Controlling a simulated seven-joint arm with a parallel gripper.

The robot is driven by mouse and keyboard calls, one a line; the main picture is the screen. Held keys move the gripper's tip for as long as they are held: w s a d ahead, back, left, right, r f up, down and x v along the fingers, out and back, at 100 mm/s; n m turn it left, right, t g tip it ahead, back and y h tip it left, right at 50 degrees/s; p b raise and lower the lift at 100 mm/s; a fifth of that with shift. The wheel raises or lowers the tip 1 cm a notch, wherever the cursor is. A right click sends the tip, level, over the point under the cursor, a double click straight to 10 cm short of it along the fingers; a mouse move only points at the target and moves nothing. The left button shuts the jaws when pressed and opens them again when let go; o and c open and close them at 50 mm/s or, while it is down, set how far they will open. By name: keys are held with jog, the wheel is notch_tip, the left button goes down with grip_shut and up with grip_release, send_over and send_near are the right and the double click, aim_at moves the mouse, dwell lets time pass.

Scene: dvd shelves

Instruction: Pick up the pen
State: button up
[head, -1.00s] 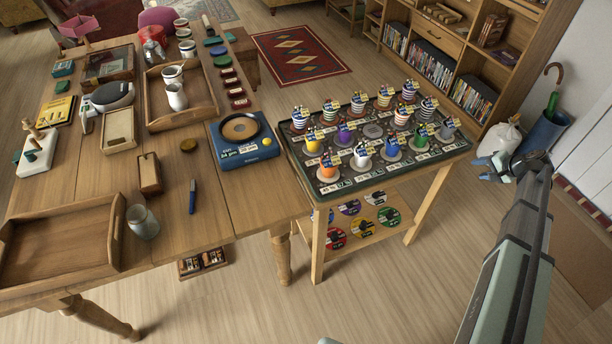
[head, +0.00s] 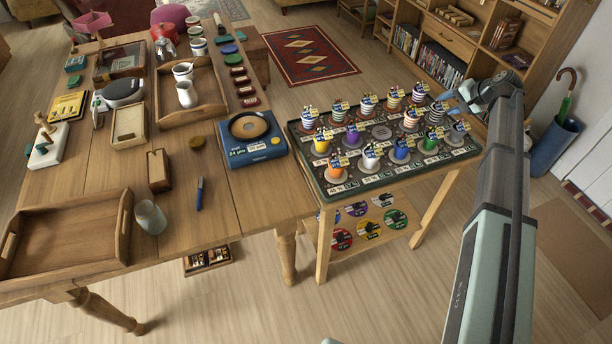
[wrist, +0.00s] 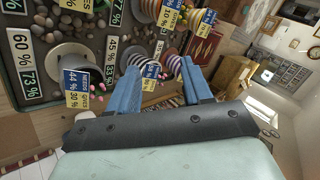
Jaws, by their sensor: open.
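A blue pen (head: 200,193) lies on the wooden table (head: 222,210) in the head view, near the table's front right part. It lies right of a small wooden box (head: 158,170) and in front of the blue scale (head: 251,150). My gripper (head: 446,103) is far to the right of the pen, at the right edge of the display table. In the wrist view my gripper (wrist: 160,75) shows two blue fingers spread apart with nothing held between them. The pen is not in the wrist view.
A low display table (head: 330,193) with several striped and coloured cups stands between my gripper and the wooden table. A glass jar (head: 150,218) and an empty wooden tray (head: 65,240) are left of the pen. Bare tabletop surrounds the pen.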

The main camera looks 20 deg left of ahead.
jog(key=s+a+n+g, duration=0.1)
jog(key=s+a, duration=0.3)
jog(key=a, duration=0.6)
jog(key=s+a+n+g, duration=0.2)
jog(key=s+a, duration=0.1)
jog(key=a, duration=0.7)
jog(key=n+g+h, duration=0.2)
jog(key=n+h, duration=0.4)
jog(key=h, duration=0.1)
send_over(200, 187)
jog(key=f, duration=0.7)
jog(key=shift+s+f, duration=0.2)
jog(key=shift+w+a+f, duration=0.1)
jog(key=shift+f, duration=1.25)
jog(key=shift+w+f, duration=0.1)
jog(key=shift+f, duration=1.25)
jog(key=shift+c, duration=0.4)
grip_shut()
